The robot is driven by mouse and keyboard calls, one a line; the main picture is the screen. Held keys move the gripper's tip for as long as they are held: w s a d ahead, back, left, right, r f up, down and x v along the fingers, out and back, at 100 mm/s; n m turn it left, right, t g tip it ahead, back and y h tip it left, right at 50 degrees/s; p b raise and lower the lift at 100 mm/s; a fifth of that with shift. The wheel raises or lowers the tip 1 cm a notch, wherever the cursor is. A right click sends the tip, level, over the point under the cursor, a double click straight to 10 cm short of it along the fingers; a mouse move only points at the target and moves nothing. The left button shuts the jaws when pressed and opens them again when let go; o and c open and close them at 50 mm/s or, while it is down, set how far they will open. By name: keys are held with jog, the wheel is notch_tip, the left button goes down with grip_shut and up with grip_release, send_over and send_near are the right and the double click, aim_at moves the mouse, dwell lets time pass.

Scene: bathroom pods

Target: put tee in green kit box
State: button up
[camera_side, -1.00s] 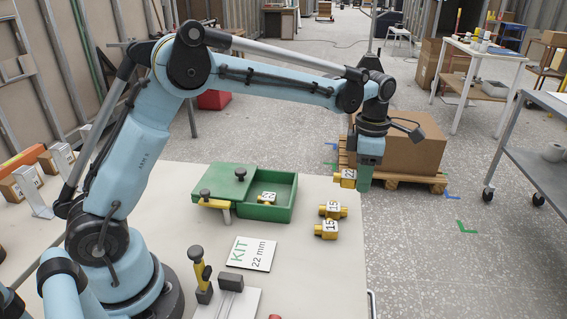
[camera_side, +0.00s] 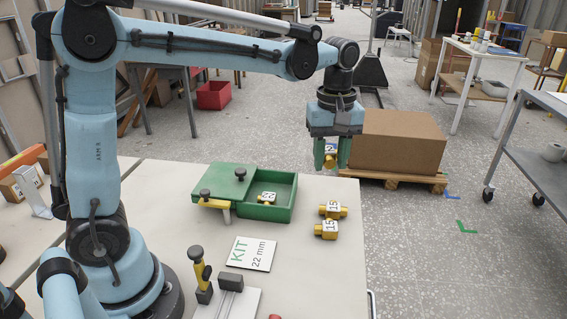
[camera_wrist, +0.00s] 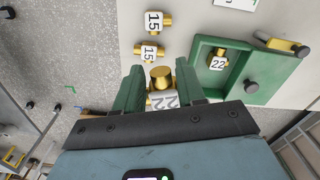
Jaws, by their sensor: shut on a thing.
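My gripper (camera_side: 331,152) is shut on a brass tee (camera_side: 330,161) with a white label, held in the air above the table's far right edge. In the wrist view the tee (camera_wrist: 161,80) sits between the green fingers and its label reads 22. The green kit box (camera_side: 283,212) stands on the table, left of and below my gripper. Its right compartment is open and holds another tee (camera_side: 266,198), labelled 22 in the wrist view (camera_wrist: 217,63). Two tees marked 15 (camera_side: 333,210) (camera_side: 326,230) lie on the table right of the box.
A card reading KIT 22 mm (camera_side: 251,254) lies in front of the box. A yellow-handled clamp-like tool (camera_side: 201,268) stands near it. A cardboard box (camera_side: 398,142) on a pallet stands on the floor beyond.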

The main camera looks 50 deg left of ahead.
jog(key=s+a+r+m, duration=0.1)
jog(key=s+a+m, duration=0.1)
jog(key=s+m, duration=0.4)
jog(key=m, duration=0.3)
jog(key=shift+a+r+m, duration=0.2)
jog(key=shift+r+m, duration=0.15)
jog(key=shift+m, duration=0.05)
jog(key=shift+s+a+m, duration=0.25)
jog(key=shift+s+m, duration=0.45)
jog(key=shift+m, duration=0.5)
grip_shut()
jog(key=n, duration=2.7)
send_over(283, 191)
notch_tip(283, 191, down, 9)
jog(key=shift+s+d+f, duration=0.1)
jog(key=shift+f, duration=1.65)
jog(key=shift+s+d+f, duration=0.1)
jog(key=shift+f, duration=1.6)
jog(key=shift+w+f, duration=0.1)
jog(key=shift+f, duration=0.45)
jog(key=o, duration=1.3)
grip_release()
jog(key=shift+c, duration=0.2)
jog(key=shift+a, duration=0.1)
